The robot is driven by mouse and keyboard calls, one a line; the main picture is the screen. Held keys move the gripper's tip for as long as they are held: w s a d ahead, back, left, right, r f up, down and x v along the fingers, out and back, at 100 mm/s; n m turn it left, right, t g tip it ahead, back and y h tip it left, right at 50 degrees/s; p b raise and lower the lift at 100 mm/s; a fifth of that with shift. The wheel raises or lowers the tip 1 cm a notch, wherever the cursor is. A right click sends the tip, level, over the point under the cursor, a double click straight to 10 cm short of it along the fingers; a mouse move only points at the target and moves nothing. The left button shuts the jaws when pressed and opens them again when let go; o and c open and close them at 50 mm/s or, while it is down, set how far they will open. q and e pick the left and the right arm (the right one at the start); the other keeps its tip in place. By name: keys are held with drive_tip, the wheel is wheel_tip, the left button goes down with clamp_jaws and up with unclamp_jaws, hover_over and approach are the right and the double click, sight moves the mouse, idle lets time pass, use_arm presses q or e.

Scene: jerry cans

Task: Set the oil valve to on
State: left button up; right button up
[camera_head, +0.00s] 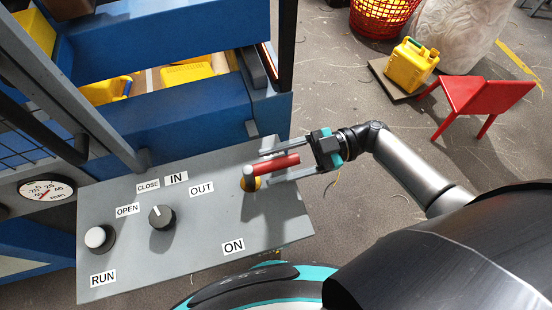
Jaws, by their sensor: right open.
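A grey control panel (200,247) fills the lower left, with labels RUN, OPEN, CLOSE, IN, OUT and ON. My right gripper (272,162) is open, with one finger on either side of the red lever. I cannot tell whether either finger touches it. My left gripper is not in view.
A black knob (162,217) and a white button (99,238) are on the panel's left. A blue machine frame (190,120) with yellow cans (187,73) stands behind.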

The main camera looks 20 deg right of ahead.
drive_tip(key=shift+a, duration=0.15)
clamp_jaws()
idle(0.4)
idle(1.0)
